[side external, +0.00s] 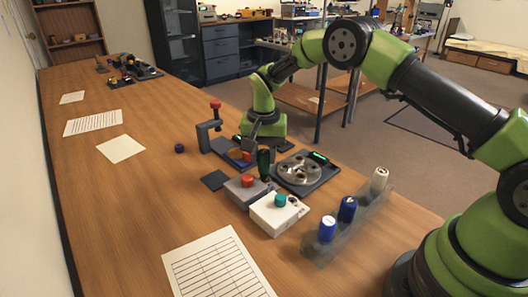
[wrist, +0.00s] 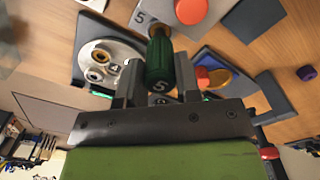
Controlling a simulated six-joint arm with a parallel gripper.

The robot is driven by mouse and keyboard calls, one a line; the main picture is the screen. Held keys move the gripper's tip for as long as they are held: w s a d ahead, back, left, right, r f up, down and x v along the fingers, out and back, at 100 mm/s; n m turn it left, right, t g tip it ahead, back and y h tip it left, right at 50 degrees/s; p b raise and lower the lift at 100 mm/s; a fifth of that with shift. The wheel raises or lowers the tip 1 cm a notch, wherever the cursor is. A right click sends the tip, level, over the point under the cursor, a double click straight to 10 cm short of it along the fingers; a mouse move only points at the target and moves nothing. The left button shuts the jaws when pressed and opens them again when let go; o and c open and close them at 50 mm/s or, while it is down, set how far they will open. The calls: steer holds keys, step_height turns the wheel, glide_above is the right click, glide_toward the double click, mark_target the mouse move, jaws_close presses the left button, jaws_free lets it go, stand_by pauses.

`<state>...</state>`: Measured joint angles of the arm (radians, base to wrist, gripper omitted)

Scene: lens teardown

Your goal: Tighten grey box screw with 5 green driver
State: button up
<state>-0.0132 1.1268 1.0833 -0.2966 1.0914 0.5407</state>
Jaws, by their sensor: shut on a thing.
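The green driver (side external: 263,161) is upright between the fingers of my gripper (side external: 262,137). In the wrist view, my gripper (wrist: 158,82) is shut around its dark green handle (wrist: 162,62), marked 5. The grey box (side external: 237,195) stands on the table with a red round top (side external: 247,181). It also shows in the wrist view as a grey face (wrist: 170,20) with a 5 on it. The driver's lower end is over or at this box's back right corner. The screw is hidden, and I cannot tell whether the tip touches it.
A white box (side external: 270,222) with a teal knob stands right beside the grey box. A round plate fixture (side external: 298,169) lies behind it to the right. A rack (side external: 335,235) holds white and blue drivers. A red-knobbed clamp stand (side external: 204,137) stands behind. The table's left side is mostly free.

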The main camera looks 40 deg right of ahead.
steer(key=shift+f, duration=0.25)
steer(key=m, duration=0.3)
steer(key=shift+m, duration=0.3)
stand_by(0.3)
steer(key=shift+m, duration=1.8)
steer(key=m, duration=0.3)
steer(key=shift+m, duration=0.3)
